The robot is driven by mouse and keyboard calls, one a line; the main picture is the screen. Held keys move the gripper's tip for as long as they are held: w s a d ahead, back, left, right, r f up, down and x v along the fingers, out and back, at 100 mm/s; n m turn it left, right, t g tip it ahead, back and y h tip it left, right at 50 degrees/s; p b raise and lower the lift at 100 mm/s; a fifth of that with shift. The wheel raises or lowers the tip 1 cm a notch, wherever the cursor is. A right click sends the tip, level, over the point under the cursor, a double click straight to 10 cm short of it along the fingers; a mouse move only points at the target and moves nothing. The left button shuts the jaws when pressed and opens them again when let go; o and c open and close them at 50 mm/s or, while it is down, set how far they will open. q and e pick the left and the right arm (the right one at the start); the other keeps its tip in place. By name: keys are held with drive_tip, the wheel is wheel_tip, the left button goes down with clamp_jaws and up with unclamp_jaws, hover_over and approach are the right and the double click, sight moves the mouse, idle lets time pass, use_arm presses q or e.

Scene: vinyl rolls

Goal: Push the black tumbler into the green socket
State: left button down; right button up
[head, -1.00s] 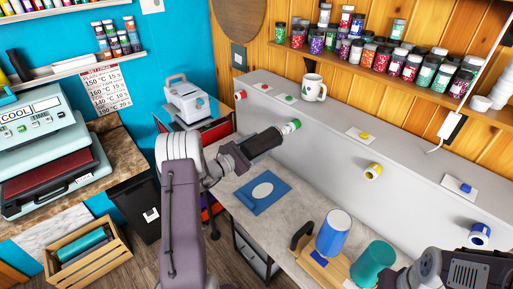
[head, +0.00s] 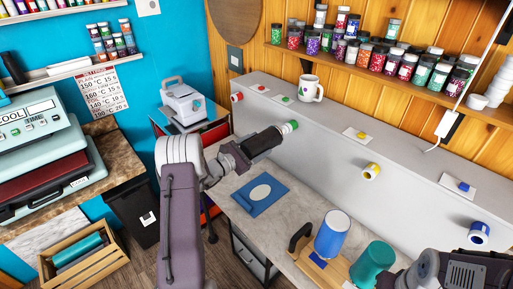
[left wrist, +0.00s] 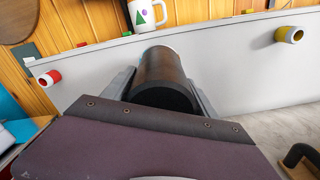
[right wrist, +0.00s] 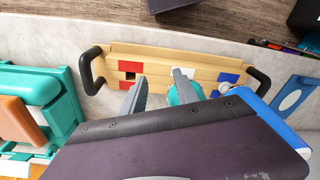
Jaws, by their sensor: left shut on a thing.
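The black tumbler (head: 264,141) is held lengthwise, pointing at the grey upright panel. My left gripper (left wrist: 160,76) is shut around it, one finger on each side. The green socket (head: 293,126) sticks out of the panel, and the tumbler's far end is lined up with its mouth and seems to meet it. How far the tumbler is inside cannot be told. In the left wrist view the tumbler (left wrist: 163,72) hides the socket. My right gripper (right wrist: 160,76) is open, its fingers apart above a wooden tray and a teal tumbler (right wrist: 183,92).
Red (head: 237,97), yellow (head: 371,171) and blue (head: 479,233) sockets line the panel. A white mug (head: 310,89) stands on the ledge above. A blue tumbler (head: 332,235) stands on the wooden tray (head: 307,262). A blue mat (head: 262,208) lies on the counter.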

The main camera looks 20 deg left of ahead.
use_arm(q)
drive_tip(key=shift+w+b, duration=0.25)
drive_tip(key=shift+b, duration=0.05)
idle(0.4)
drive_tip(key=shift+d+b, duration=0.1)
drive_tip(key=shift+b, duration=0.3)
idle(0.3)
drive_tip(key=shift+r, duration=0.1)
drive_tip(key=c, duration=0.7)
unclamp_jaws()
drive_tip(key=o, duration=0.5)
drive_tip(key=shift+w+d, duration=0.1)
drive_tip(key=shift+w, duration=0.05)
